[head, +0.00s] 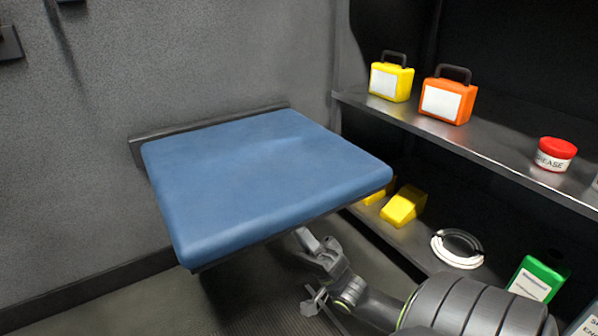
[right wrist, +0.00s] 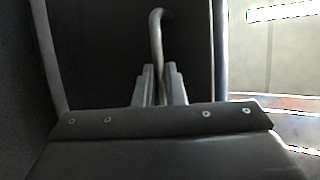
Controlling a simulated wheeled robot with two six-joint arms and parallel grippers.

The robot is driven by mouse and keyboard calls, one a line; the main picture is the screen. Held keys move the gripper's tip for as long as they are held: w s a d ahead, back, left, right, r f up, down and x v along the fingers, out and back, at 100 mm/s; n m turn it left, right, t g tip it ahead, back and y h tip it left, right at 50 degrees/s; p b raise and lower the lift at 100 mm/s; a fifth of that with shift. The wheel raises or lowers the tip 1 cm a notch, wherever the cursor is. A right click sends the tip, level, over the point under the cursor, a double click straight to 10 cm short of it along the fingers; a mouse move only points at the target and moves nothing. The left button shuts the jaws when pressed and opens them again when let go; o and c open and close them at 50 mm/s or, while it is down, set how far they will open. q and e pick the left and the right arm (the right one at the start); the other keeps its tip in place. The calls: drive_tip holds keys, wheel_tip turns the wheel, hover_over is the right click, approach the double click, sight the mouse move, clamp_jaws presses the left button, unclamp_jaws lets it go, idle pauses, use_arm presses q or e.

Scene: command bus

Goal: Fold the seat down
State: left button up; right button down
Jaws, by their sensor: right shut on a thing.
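The blue padded seat (head: 265,175) sticks out from the grey wall in the head view and lies roughly level. Its back edge meets a dark wall bracket (head: 145,148). My right gripper (head: 310,240) is just below the seat's front right edge, with its fingertips close to the underside. In the right wrist view, its two fingers (right wrist: 160,88) are close together around the lower part of a thin grey curved handle (right wrist: 157,35). A dark panel lies behind the handle. The handle is hidden under the seat in the head view. My left gripper is not in view.
A shelf unit (head: 480,150) stands to the right, holding a yellow case (head: 391,82), an orange case (head: 447,102) and a red-lidded jar (head: 555,154). Floor left of my arm is clear.

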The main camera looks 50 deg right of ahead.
drive_tip(key=shift+w+f+h, duration=0.2)
drive_tip(key=shift+f+h, duration=0.1)
drive_tip(key=shift+f, duration=0.45)
drive_tip(key=c, duration=1.5)
unclamp_jaws()
drive_tip(key=shift+w+f, duration=0.15)
drive_tip(key=shift+m, duration=0.3)
drive_tip(key=p+v, duration=0.2)
drive_tip(key=v, duration=1.5)
drive_tip(key=shift+s+p, duration=0.25)
drive_tip(key=shift+p, duration=0.05)
